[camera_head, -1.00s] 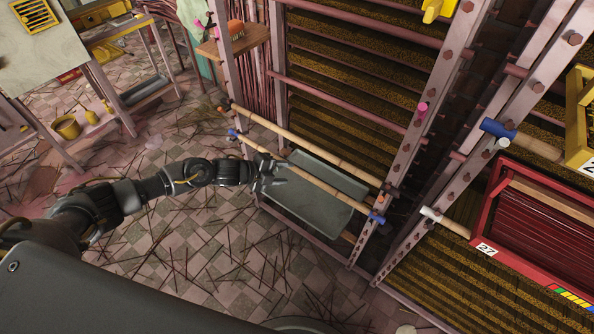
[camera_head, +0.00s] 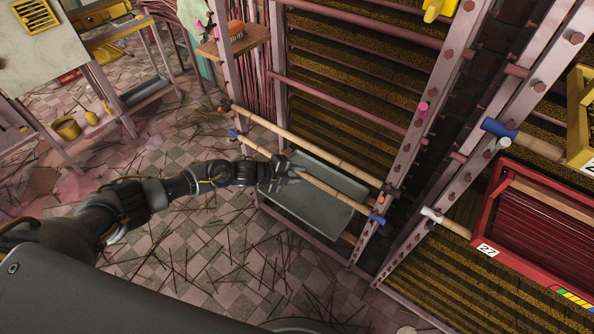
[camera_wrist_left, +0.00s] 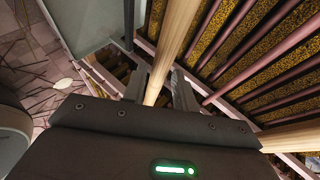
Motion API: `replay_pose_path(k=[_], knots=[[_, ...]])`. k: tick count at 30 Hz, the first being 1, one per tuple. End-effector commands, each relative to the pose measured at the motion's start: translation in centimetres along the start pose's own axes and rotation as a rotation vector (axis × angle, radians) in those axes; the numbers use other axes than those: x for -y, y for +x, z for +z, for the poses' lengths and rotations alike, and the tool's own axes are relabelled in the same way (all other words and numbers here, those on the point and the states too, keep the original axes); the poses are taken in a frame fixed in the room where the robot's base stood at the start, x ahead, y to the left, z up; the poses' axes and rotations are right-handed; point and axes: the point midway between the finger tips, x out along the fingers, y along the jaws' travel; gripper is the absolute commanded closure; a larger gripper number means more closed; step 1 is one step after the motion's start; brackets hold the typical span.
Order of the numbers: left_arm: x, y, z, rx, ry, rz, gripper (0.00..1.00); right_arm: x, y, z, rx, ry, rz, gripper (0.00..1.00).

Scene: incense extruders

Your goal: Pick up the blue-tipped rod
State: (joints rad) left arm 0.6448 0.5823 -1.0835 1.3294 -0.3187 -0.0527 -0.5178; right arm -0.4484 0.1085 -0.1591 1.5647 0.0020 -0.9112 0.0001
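The blue-tipped rod (camera_head: 330,188) is a long pale wooden rod with blue ends. It lies slanted across the front of the rack, in front of and below a similar rod with orange ends (camera_head: 310,145). My left gripper (camera_head: 292,167) is at the middle part of the blue-tipped rod. In the left wrist view the pale rod (camera_wrist_left: 178,35) passes between the two fingers (camera_wrist_left: 162,88), close to both. The fingers look apart, with no clear squeeze on the rod. The blue ends are outside the wrist view. My right gripper is not in view.
A grey tray (camera_head: 318,208) lies low behind the rod. Rack posts (camera_head: 440,105) with bolts stand on the right, near a red crate (camera_head: 540,215) and another blue-ended rod (camera_head: 500,130). A small wooden shelf (camera_head: 235,40) is at upper left. The littered tiled floor (camera_head: 200,260) is open.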

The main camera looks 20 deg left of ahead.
Motion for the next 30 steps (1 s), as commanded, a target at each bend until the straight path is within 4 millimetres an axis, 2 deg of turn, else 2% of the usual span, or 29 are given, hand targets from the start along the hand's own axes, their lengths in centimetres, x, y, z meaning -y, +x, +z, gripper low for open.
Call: replay_pose_path(k=[1,6,18,23,29,30], knots=[[0.0,0.0,0.0,0.0,0.0,0.0,0.79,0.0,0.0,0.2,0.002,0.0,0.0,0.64],[0.0,0.0,0.0,0.001,0.0,0.0,1.0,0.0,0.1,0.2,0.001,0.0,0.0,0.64],[0.1,-0.1,0.0,0.001,0.0,-0.001,1.0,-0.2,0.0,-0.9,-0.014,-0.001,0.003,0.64],[0.8,-0.5,-0.1,0.001,0.001,-0.003,1.0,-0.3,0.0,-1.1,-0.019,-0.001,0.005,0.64],[2.9,-1.9,-0.9,-0.001,0.002,-0.003,1.0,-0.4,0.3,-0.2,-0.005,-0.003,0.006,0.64],[3.2,-2.4,-1.6,-0.002,0.001,-0.001,1.0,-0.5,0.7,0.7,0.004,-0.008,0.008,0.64]])
